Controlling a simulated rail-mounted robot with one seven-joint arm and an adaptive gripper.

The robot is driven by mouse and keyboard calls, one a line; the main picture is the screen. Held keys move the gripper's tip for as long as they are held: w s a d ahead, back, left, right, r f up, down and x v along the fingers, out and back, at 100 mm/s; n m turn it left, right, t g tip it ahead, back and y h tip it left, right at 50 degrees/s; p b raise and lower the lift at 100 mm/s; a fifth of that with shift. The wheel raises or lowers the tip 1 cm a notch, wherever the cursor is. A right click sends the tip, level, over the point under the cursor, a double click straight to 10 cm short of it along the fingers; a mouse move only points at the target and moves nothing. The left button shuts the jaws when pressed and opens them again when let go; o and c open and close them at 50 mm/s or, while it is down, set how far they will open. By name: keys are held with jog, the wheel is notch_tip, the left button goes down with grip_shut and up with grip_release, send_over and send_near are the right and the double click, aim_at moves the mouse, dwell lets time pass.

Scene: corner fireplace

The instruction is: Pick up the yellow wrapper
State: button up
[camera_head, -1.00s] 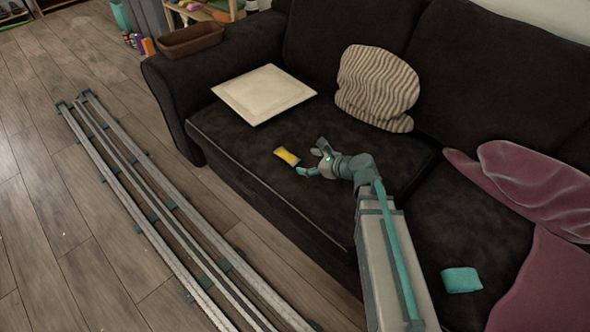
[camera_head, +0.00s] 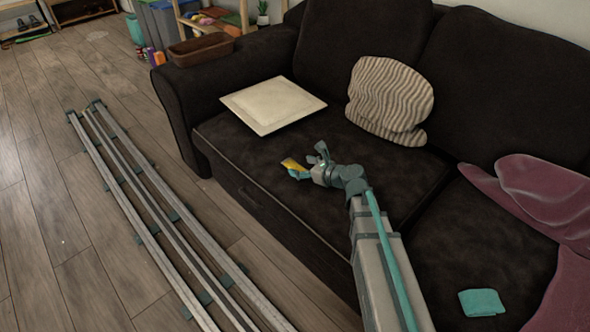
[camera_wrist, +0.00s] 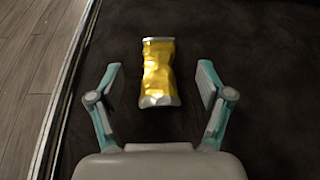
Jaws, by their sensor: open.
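The yellow wrapper (camera_head: 292,165) lies on the dark seat cushion of the sofa, near its front edge, partly hidden behind my gripper in the head view. In the wrist view the wrapper (camera_wrist: 159,73) is a crinkled yellow packet with silvery ends, lengthwise between my two fingers. My gripper (camera_head: 308,164) is open, low over the cushion. In the wrist view the teal-edged fingers of my gripper (camera_wrist: 159,82) stand apart on either side of the wrapper, with a gap on both sides. I cannot tell the exact height above the cushion.
A cream square board (camera_head: 273,104) lies on the cushion behind the wrapper. A striped pillow (camera_head: 390,101) leans at the backrest. A teal packet (camera_head: 482,303) and a mauve blanket (camera_head: 545,200) are at the right. A brown tray (camera_head: 201,49) sits on the armrest.

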aim_at(295, 164)
jog(key=b+x, duration=0.1)
jog(key=x, duration=0.3)
jog(key=shift+s+f, duration=0.15)
jog(key=c, duration=0.8)
jog(key=shift+r+p, duration=0.4)
jog(key=shift+r, duration=0.35)
notch_tip(295, 164, up, 2)
jog(key=shift+r+p, duration=0.2)
jog(key=shift+p, duration=0.6)
jog(key=s+r+p, duration=0.9)
jog(key=s+p, duration=0.4)
jog(key=p, duration=0.6)
jog(key=shift+s+d+r, duration=0.2)
jog(key=shift+s+d, duration=0.2)
jog(key=shift+d, duration=0.1)
